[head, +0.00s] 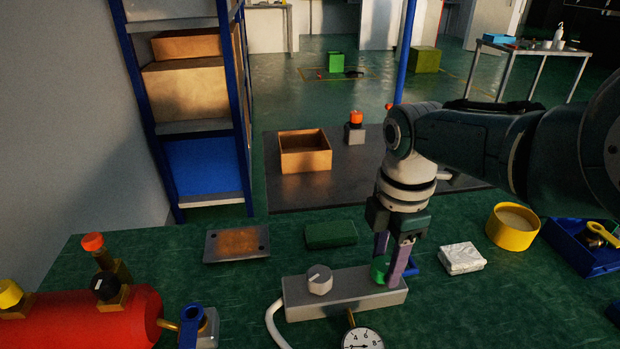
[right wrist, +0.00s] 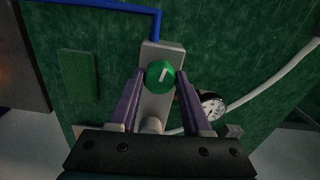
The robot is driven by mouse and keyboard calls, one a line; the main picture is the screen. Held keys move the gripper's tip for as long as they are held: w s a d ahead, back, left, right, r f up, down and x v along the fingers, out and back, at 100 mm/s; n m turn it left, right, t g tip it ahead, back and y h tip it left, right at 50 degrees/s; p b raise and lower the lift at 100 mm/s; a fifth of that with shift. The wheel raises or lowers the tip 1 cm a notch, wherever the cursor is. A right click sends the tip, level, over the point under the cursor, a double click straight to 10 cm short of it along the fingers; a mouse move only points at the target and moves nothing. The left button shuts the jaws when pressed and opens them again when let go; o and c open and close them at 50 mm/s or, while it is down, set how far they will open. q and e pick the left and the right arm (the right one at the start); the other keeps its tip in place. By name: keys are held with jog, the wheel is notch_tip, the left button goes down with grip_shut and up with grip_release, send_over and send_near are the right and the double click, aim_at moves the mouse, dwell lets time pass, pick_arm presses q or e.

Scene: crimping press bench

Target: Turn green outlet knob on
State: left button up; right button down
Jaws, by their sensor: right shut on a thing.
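The green outlet knob (head: 380,269) stands on the right end of a grey block (head: 345,290) on the bench. My right gripper (head: 390,268) reaches down from above with its purple fingers on either side of the knob and is shut on it. In the right wrist view the green knob (right wrist: 160,74) lies between the fingertips, with a short white mark that is slightly tilted. A grey knob (head: 319,279) sits on the left part of the same block. My left gripper is not in view.
A dial gauge (head: 362,340) stands at the block's front, and a white hose (head: 272,325) curves at its left. A red tank (head: 90,318) is at front left. A white box (head: 461,258) and yellow bowl (head: 512,228) stand to the right.

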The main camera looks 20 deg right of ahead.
aim_at(385, 263)
jog(key=shift+n, duration=1)
jog(key=shift+a+r, duration=0.1)
jog(key=shift+c, duration=1.8)
grip_release()
notch_tip(385, 263, up, 9)
jog(key=p, duration=0.6)
jog(key=shift+p, duration=0.3)
jog(key=shift+r, duration=0.4)
